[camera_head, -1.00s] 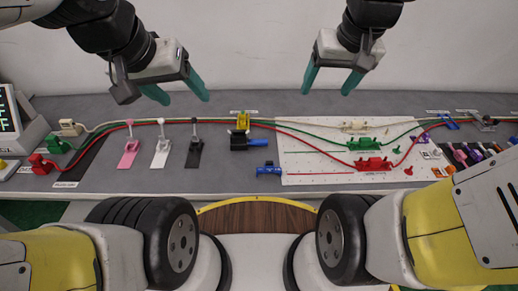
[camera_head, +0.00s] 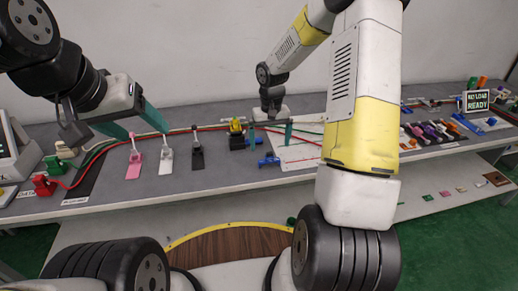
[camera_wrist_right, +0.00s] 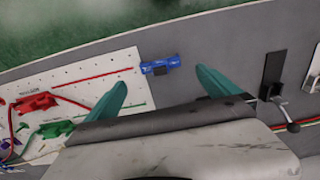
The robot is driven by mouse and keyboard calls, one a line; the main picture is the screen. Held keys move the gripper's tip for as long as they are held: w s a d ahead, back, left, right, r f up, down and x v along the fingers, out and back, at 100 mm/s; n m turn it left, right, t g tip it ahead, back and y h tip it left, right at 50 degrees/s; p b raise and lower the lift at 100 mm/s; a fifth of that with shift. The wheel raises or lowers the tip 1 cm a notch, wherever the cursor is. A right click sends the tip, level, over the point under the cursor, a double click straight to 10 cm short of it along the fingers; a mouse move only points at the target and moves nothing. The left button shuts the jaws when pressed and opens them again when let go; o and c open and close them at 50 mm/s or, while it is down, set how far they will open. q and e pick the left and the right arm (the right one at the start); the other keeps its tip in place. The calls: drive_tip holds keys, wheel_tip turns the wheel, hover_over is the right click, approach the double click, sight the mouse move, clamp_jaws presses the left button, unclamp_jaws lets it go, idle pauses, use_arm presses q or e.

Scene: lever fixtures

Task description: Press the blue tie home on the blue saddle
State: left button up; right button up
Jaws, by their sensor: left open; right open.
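A small blue fixture (camera_head: 268,160) sits at the left edge of the white perforated board. In the right wrist view the blue fixture (camera_wrist_right: 172,62) has a dark patch at its middle; I cannot tell tie from saddle there. My right gripper (camera_head: 270,138) is open and empty, its teal fingers just behind the fixture. In the right wrist view my right gripper (camera_wrist_right: 163,80) has the fixture showing between its fingertips, apart from both. My left gripper (camera_head: 145,133) is open and empty, over the back of the bench by the pink and white levers.
Pink (camera_head: 134,165), white (camera_head: 166,158) and black (camera_head: 197,157) levers stand left of a yellow-and-black fixture (camera_head: 237,135). The white board (camera_head: 298,158) carries cables, with red (camera_wrist_right: 38,101) and green (camera_wrist_right: 52,129) fixtures. My right arm covers part of the board.

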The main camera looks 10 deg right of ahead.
sight(270, 156)
wheel_tip(270, 156, down, 7)
drive_tip(key=shift+r, duration=0.1)
drive_tip(key=c, duration=1.4)
drive_tip(key=shift+r, duration=0.1)
